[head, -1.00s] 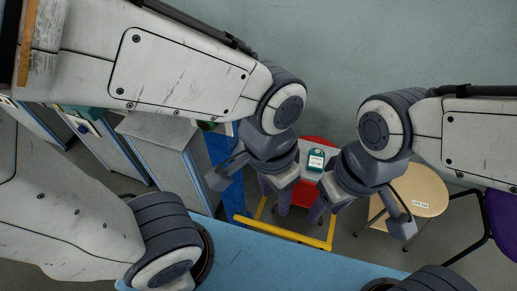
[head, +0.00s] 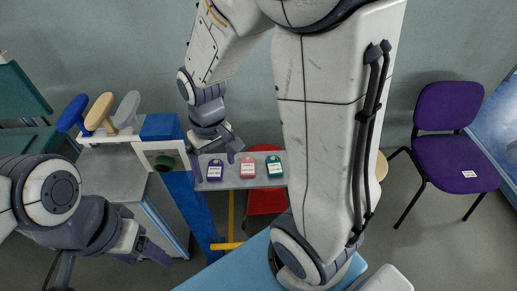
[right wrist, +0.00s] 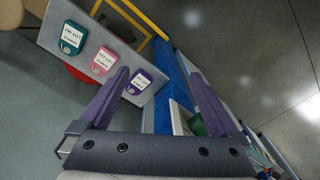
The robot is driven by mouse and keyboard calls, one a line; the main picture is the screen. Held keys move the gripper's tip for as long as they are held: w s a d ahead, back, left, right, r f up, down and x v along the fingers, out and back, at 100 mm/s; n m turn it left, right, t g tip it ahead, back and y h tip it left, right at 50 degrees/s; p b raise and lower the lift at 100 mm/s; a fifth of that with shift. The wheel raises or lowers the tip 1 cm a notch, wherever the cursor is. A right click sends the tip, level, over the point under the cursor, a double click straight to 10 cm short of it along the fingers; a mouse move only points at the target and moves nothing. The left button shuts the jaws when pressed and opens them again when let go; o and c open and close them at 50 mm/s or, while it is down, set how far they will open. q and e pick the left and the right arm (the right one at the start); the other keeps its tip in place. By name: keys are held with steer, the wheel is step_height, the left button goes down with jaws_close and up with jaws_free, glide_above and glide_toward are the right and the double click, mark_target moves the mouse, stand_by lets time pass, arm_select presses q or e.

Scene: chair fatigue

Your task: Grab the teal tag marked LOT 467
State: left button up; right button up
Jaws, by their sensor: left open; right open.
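The teal tag (head: 274,166) lies at the right end of a grey shelf (head: 234,184), with a white label too small to read surely. A pink tag (head: 247,168) lies in the middle and a purple tag (head: 215,171) at the left. In the right wrist view the teal tag (right wrist: 72,38) is at the upper left, furthest from my fingers. My right gripper (head: 214,156) is open and empty beside the purple tag; its fingers spread wide in its wrist view (right wrist: 160,75). My left gripper (head: 112,260) is open, low at the left, away from the tags.
A red seat (head: 265,198) is below the shelf. A grey cabinet (head: 140,180) with blue, tan and grey handles above it stands left. A purple chair (head: 452,150) stands right. My right arm crosses the middle of the head view, just right of the teal tag.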

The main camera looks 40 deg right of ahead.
steer(key=w+d+f+m+p, duration=0.1)
steer(key=w+d+f+m, duration=0.2)
steer(key=d, duration=0.8)
steer(key=m, duration=0.3)
glide_above(274, 164)
steer(key=f, duration=0.5)
steer(key=f+p, duration=0.1)
steer(key=f, duration=0.2)
steer(key=shift+s+a, duration=0.35)
steer(key=shift+a, duration=0.05)
steer(key=shift+w+d+f+p, duration=0.1)
steer(key=shift+d+f+p, duration=0.05)
steer(key=shift+f, duration=0.85)
steer(key=shift+w+d+f+p, duration=0.1)
steer(key=shift+f+p, duration=0.1)
steer(key=shift+f, duration=0.85)
steer(key=shift+w+d+f+p, duration=0.1)
steer(key=shift+d+f+p, duration=0.05)
steer(key=shift+f, duration=0.85)
steer(key=c, duration=1.4)
steer(key=shift+r, duration=0.15)
steer(key=shift+c, duration=0.2)
